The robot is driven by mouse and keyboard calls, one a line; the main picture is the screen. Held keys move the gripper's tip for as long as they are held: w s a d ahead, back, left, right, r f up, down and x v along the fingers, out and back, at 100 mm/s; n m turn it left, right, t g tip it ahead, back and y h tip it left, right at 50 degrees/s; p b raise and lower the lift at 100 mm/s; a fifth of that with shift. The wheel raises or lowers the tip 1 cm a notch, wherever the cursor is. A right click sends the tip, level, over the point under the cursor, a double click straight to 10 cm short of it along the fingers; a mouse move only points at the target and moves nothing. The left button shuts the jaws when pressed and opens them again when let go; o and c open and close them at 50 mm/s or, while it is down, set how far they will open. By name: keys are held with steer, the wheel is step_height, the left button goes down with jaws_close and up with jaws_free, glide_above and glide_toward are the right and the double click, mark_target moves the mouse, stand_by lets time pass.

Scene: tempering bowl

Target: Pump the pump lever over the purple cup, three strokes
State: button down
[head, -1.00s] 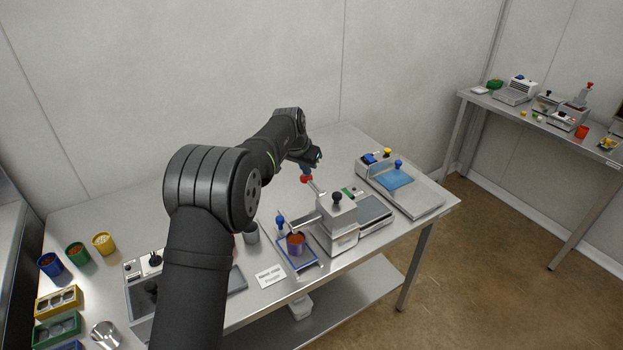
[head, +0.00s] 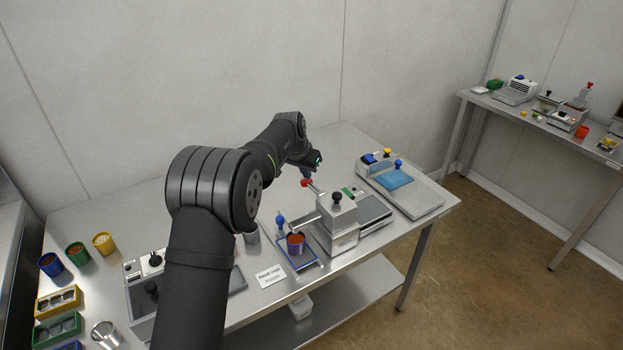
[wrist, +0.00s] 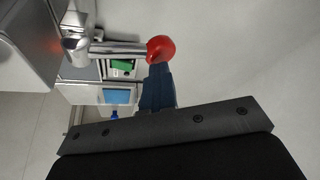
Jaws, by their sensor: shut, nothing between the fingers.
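The pump (head: 337,222) is a silver block with a black knob on top, standing on the table. Its lever ends in a red ball knob (head: 306,183), at the block's far left side. The same red knob shows in the wrist view (wrist: 160,48) on a silver rod. My gripper (head: 306,174) is shut and empty, its dark blue fingers pointing down at the red knob. In the wrist view the fingertips (wrist: 157,68) meet the knob's edge and appear to touch it. The purple cup (head: 295,249) stands upright under the pump's spout with reddish-brown contents.
A device with a blue plate (head: 394,179) stands to the right. A white label card (head: 270,276) lies in front. Colored cups (head: 77,253) stand at left.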

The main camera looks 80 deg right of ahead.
steer(key=shift+r, duration=2.1)
steer(key=shift+a+f, duration=0.1)
steer(key=shift+f, duration=2.75)
steer(key=shift+s, duration=0.1)
steer(key=shift+r, duration=2.85)
steer(key=shift+r, duration=2.55)
